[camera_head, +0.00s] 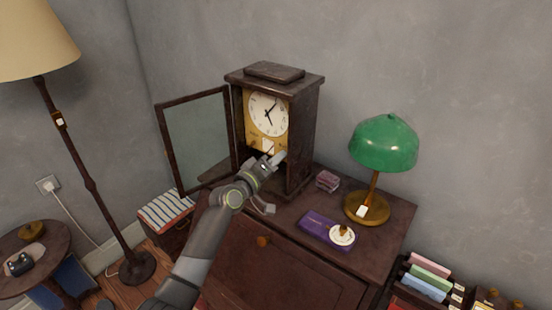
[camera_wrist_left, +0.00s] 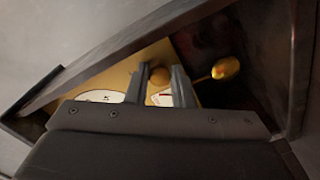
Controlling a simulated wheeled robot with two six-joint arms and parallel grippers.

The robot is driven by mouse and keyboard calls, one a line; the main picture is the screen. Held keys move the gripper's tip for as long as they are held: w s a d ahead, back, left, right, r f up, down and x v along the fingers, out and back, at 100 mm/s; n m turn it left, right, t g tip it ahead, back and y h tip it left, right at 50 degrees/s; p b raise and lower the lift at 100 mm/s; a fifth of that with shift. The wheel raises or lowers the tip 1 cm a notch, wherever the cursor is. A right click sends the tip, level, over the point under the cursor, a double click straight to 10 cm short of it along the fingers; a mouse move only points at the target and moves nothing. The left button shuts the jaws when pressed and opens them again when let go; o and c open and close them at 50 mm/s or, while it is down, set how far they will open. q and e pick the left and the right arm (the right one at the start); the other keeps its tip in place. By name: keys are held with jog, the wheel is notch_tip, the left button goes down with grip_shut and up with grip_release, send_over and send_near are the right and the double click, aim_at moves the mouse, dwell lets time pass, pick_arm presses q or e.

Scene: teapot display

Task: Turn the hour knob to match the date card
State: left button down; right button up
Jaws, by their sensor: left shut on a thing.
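The wooden clock (camera_head: 306,120) stands on the cabinet with its glass door (camera_head: 198,135) swung open to the left. Its round white dial (camera_head: 268,113) has dark hands on a brass plate, and a small white card (camera_head: 268,146) shows below the dial. My left gripper (camera_head: 274,162) is at the lower front of the clock. In the left wrist view its two fingers (camera_wrist_left: 160,82) are shut on a round brass knob (camera_wrist_left: 161,78) on the plate. Part of the dial (camera_wrist_left: 100,97) and a white card with red on it (camera_wrist_left: 163,100) show beside the fingers. My right gripper is out of view.
A brass pendulum bob (camera_wrist_left: 226,68) hangs beside the fingers. A green lamp (camera_head: 384,145), a purple box (camera_head: 318,225) and a small stack (camera_head: 327,181) stand on the cabinet top (camera_head: 388,220) to the right. A floor lamp (camera_head: 92,185) stands at the left.

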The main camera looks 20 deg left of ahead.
pick_arm(q)
jog(key=shift+n, duration=0.3)
dwell(0.4)
jog(key=c, duration=1.5)
grip_release()
jog(key=shift+c, duration=0.2)
jog(key=shift+s+a, duration=0.1)
jog(key=shift+s, duration=0.05)
jog(key=b+v, duration=0.2)
jog(key=v, duration=1.5)
jog(key=shift+s, duration=0.1)
